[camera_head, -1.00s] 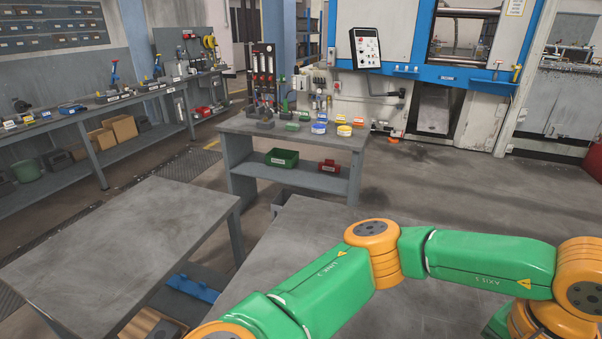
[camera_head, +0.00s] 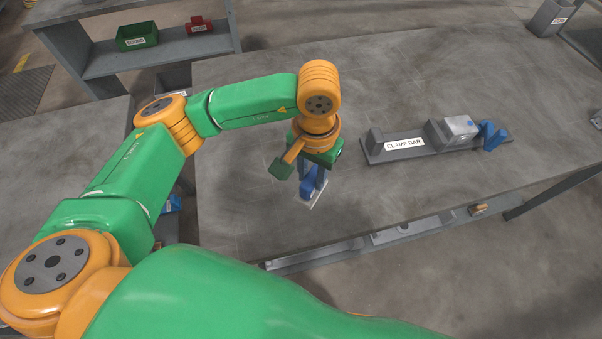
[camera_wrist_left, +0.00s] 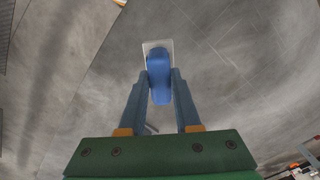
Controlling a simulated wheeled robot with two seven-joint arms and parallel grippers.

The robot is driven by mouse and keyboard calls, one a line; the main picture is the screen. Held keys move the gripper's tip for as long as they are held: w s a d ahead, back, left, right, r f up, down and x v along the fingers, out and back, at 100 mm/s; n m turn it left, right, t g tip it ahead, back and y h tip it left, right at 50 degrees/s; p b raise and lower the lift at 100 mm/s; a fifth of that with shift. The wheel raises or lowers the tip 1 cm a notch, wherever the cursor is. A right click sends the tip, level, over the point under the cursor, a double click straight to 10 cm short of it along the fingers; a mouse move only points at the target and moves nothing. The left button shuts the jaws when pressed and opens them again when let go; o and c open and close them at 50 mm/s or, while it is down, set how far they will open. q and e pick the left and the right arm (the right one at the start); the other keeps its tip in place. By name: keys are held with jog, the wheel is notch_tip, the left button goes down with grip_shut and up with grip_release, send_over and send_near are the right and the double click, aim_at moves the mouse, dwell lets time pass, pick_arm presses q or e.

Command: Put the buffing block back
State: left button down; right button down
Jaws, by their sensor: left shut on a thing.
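My left gripper (camera_head: 312,183) is shut on the blue handle of the buffing block, above the front part of the grey bench (camera_head: 240,105). The buffing block (camera_head: 316,198) has a pale flat base under the blue handle. In the left wrist view the block (camera_wrist_left: 160,82) sits between the two fingers, its pale base beyond the fingertips. I cannot tell whether the base touches the bench or hangs just above it. My right gripper is not in view.
A grey fixture labelled CLAMP BAR (camera_head: 405,143) with a metal block (camera_head: 452,131) and a blue part (camera_head: 491,135) lies right of my gripper. A narrow grey ledge (camera_head: 364,241) runs along the bench front. A grey bin (camera_head: 551,17) stands back right. The bench middle is clear.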

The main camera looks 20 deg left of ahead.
aim_at(304, 182)
pick_arm(q)
jog(key=f, duration=0.1)
jog(key=a+f+p, duration=0.1)
jog(key=f, duration=0.1)
jog(key=f+p, duration=0.1)
jog(key=shift+w+a+f, duration=0.25)
jog(key=shift+w+f, duration=0.05)
jog(key=shift+f, duration=0.55)
jog(key=c, duration=1.1)
grip_release()
jog(key=shift+b, duration=0.35)
jog(key=o, duration=0.5)
jog(key=shift+r, duration=0.5)
notch_tip(304, 182, up, 11)
jog(key=shift+r+b, duration=0.2)
jog(key=shift+b, duration=0.9)
